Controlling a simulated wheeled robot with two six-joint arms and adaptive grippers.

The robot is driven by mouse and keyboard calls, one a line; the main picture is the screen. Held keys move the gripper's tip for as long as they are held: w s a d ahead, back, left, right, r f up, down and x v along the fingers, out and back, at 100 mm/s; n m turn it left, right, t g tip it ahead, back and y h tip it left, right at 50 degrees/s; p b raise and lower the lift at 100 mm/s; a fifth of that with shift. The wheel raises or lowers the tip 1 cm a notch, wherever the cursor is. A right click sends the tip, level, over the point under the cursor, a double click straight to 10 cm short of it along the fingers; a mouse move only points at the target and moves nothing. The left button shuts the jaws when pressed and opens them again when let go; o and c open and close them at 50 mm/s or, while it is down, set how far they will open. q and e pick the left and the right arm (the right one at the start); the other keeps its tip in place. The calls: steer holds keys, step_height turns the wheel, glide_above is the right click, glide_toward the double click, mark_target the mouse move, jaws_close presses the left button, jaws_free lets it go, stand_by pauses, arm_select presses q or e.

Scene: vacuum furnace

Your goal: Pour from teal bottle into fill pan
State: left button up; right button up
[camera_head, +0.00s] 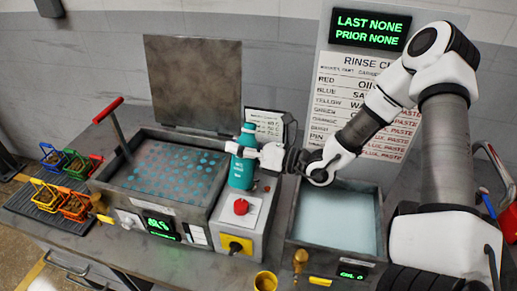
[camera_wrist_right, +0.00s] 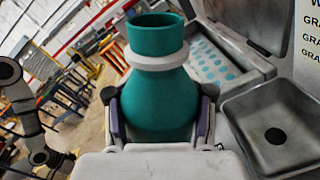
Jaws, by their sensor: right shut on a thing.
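The teal bottle (camera_head: 242,165) is upright or nearly so, beside the right end of the heated-looking dotted basin in the head view. My right gripper (camera_head: 262,152) reaches in from the right and is shut around the bottle's body. In the right wrist view the teal bottle (camera_wrist_right: 160,85) stands between both fingers, its mouth open at the top with a pale ring around its neck. A grey shallow pan (camera_wrist_right: 272,130) with a dark round hole, seemingly the fill pan, is right of the bottle there, apart from it. I cannot make it out in the head view.
The dotted basin (camera_head: 140,201) has a raised lid behind it. A control box with a red button (camera_head: 240,207) stands below the bottle. A liquid-filled tank (camera_head: 340,251) is at right. Several small coloured baskets (camera_head: 72,204) sit at far left.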

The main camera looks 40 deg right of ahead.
steer(key=shift+w+d+m, duration=0.15)
steer(key=shift+d+m, duration=0.15)
steer(key=shift+m, duration=0.4)
step_height(320, 180, down, 3)
steer(key=shift+r+m+b, duration=0.1)
steer(key=shift+m+b, duration=0.5)
steer(key=shift+m, duration=0.3)
steer(key=shift+a+r+m+p, duration=0.1)
steer(key=shift+r+m+p, duration=0.2)
steer(key=shift+r+p, duration=0.3)
steer(key=shift+s+a+r+m+p, duration=0.15)
steer(key=shift+m+p, duration=0.2)
steer(key=shift+m, duration=0.2)
steer(key=shift+s+a+r+m+p, duration=0.1)
steer(key=shift+m+p, duration=0.2)
steer(key=shift+m, duration=0.25)
steer(key=shift+w+m, duration=0.1)
steer(key=shift+m, duration=0.2)
steer(key=shift+f+m, duration=0.15)
steer(key=shift+m, duration=0.15)
steer(key=shift+f+m, duration=0.4)
steer(key=shift+m, duration=0.2)
